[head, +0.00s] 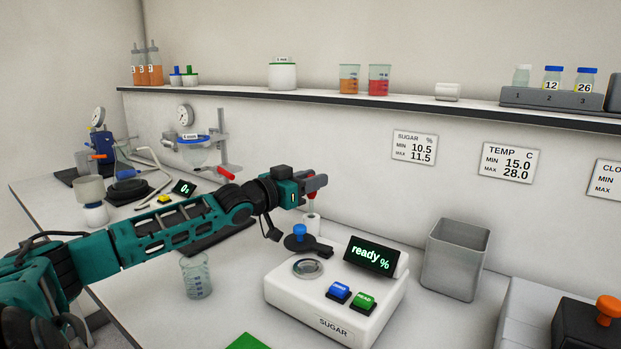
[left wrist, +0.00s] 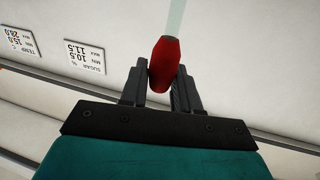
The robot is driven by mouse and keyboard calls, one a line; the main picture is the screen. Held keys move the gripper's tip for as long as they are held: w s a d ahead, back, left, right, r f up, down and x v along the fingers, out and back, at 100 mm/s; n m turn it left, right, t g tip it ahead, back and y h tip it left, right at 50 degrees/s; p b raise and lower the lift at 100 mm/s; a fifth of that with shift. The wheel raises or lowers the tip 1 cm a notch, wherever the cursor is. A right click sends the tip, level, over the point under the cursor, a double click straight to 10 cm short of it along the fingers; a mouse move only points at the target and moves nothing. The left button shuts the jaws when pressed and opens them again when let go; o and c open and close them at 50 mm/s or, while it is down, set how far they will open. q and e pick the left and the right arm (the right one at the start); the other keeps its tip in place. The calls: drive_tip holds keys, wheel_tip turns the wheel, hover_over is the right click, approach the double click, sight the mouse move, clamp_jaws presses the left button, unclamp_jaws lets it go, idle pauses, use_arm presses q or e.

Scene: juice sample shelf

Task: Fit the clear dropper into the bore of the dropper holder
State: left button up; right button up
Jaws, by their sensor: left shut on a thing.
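My left gripper (head: 318,184) is shut on the red bulb of the clear dropper, held behind the sugar meter. The bulb (head: 311,194) shows only in part beneath the fingers in the head view. In the left wrist view the red bulb (left wrist: 164,64) sits between both fingers (left wrist: 160,85), and the pale clear tube runs to the top edge of the picture. My right gripper is not in view.
A grey bin (head: 455,260) is to the right, a glass beaker (head: 196,276) to the left. A shelf (head: 330,98) runs along the wall above.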

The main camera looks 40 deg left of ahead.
use_arm(q)
drive_tip(key=shift+f, duration=0.85)
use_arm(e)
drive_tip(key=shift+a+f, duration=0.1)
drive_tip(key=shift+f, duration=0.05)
use_arm(q)
drive_tip(key=o, duration=0.8)
drive_tip(key=shift+s, duration=0.1)
drive_tip(key=s+p, duration=0.1)
drive_tip(key=s, duration=0.3)
drive_tip(key=s+p, duration=0.1)
drive_tip(key=s, duration=0.3)
drive_tip(key=s+a+p, duration=0.1)
drive_tip(key=s, duration=0.2)
drive_tip(key=shift+s+p, duration=0.4)
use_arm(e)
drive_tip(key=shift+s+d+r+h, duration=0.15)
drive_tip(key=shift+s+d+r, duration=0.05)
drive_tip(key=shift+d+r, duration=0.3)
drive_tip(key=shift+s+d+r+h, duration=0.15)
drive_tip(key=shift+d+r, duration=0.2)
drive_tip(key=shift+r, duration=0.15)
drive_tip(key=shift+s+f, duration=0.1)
